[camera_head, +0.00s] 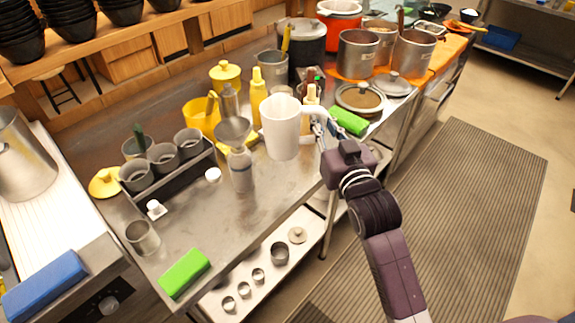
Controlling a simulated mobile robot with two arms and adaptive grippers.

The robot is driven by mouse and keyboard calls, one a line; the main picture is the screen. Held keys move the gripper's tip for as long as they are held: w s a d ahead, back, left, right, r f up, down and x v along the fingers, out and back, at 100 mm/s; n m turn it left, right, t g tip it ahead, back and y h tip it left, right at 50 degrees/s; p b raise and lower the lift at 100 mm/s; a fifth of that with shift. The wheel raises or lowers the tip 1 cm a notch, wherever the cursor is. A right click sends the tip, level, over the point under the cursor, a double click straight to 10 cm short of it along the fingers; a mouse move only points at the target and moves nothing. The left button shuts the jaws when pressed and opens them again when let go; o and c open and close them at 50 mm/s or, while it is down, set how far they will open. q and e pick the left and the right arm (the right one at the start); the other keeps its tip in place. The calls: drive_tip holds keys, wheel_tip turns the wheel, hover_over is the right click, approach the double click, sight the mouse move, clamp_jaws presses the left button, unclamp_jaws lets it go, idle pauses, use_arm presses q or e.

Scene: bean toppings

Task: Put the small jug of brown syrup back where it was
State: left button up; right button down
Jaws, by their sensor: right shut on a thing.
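A white jug (281,135) with a side handle is upright near the middle of the head view, in front of the bottles. My right gripper (320,127) is at the handle on the jug's right side and is shut on it. The arm comes up from the lower right. No brown syrup shows in the jug from here, and I cannot tell whether its base touches the steel counter (240,218). My left gripper is out of view.
A grey bottle with a funnel (241,168) stands left of the jug. Behind are yellow bottles (258,92) and a yellow jug (201,117). A green block (349,121) and a lidded pan (360,98) lie to the right. The front counter is mostly clear beside another green block (184,272).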

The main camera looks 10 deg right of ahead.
drive_tip(key=w+d+r+b, duration=0.25)
drive_tip(key=w+r, duration=0.25)
drive_tip(key=w, duration=0.4)
drive_tip(key=shift+m, duration=0.3)
wheel_tip(320, 180, down, 19)
drive_tip(key=shift+w+d+f+p, duration=0.1)
drive_tip(key=shift+f+p, duration=0.05)
drive_tip(key=shift+p, duration=0.5)
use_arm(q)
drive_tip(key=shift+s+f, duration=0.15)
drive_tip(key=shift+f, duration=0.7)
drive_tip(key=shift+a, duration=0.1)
use_arm(e)
drive_tip(key=shift+f, duration=0.15)
drive_tip(key=c, duration=1.9)
unclamp_jaws()
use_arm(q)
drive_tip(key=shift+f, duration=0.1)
